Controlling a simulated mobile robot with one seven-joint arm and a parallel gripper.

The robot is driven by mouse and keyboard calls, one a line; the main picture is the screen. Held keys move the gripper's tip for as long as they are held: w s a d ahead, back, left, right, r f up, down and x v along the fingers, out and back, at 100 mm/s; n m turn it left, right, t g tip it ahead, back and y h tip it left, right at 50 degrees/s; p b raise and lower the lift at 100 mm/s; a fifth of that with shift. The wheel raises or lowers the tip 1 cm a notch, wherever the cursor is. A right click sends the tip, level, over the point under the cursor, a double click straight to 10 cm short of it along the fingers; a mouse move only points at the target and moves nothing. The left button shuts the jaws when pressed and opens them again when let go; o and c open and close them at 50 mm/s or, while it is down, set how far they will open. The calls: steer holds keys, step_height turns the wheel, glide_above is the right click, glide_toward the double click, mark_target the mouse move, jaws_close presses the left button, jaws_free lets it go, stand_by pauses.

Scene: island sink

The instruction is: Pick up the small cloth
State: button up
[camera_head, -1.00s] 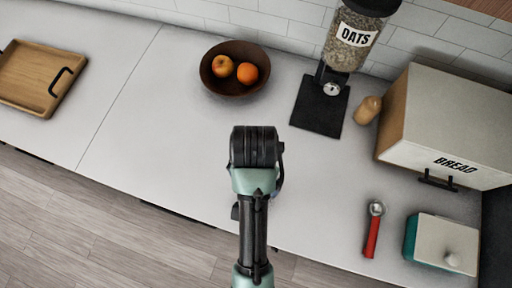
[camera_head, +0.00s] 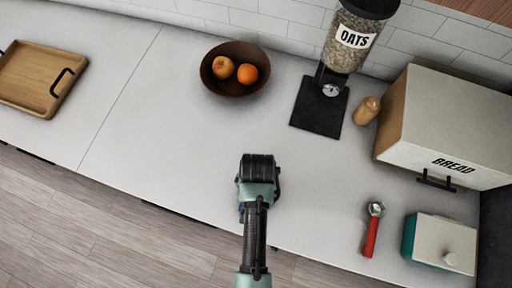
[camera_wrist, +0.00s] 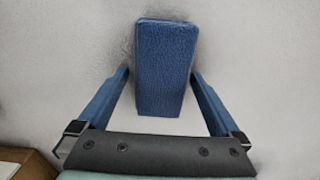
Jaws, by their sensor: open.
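The small cloth (camera_wrist: 165,65) shows in the wrist view as a blue, textured, block-shaped piece on the pale counter. My gripper (camera_wrist: 160,80) is open, with one blue finger on each side of the cloth's near part. Gaps show between the fingers and the cloth, so it is not gripped. In the head view my arm's dark end (camera_head: 258,170) is over the front part of the counter, and it hides the cloth and most of the fingers.
On the counter (camera_head: 170,130) are a bowl of fruit (camera_head: 222,90), an oats dispenser (camera_head: 345,50), a pepper mill (camera_head: 367,110), a bread box (camera_head: 440,125), a red-handled tool (camera_head: 371,235), a teal-and-white container (camera_head: 440,243) and a wooden tray (camera_head: 30,75). The counter's middle is clear.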

steer(key=c, duration=1.3)
steer(key=shift+r, duration=0.1)
step_height(320, 180, up, 10)
steer(key=shift+f+b, duration=0.1)
steer(key=shift+b, duration=0.45)
